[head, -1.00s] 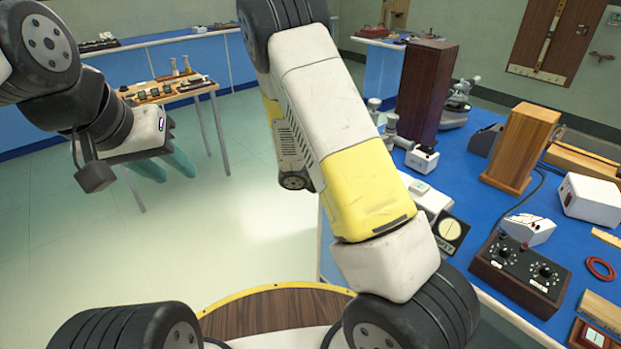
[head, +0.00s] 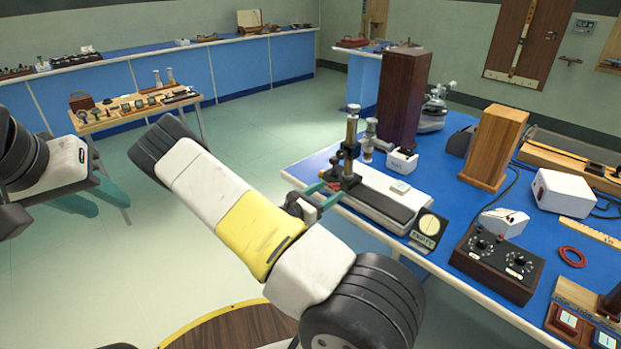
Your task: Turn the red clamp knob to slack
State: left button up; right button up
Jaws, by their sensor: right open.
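I cannot make out the red clamp knob; it may be hidden or too small to tell. A brass and black upright instrument (head: 350,150) stands on a long grey base (head: 385,203) at the near left edge of the blue bench. My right gripper (head: 327,193) is at that bench edge, its teal fingers apart beside the foot of the instrument. I cannot tell whether they touch it. My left gripper (head: 108,207) hangs at the far left over the floor, away from the bench, with its two teal fingers apart and empty.
A small table (head: 135,112) stands behind left.

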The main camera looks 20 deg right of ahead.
jog(key=shift+x, duration=0.95)
grip_shut()
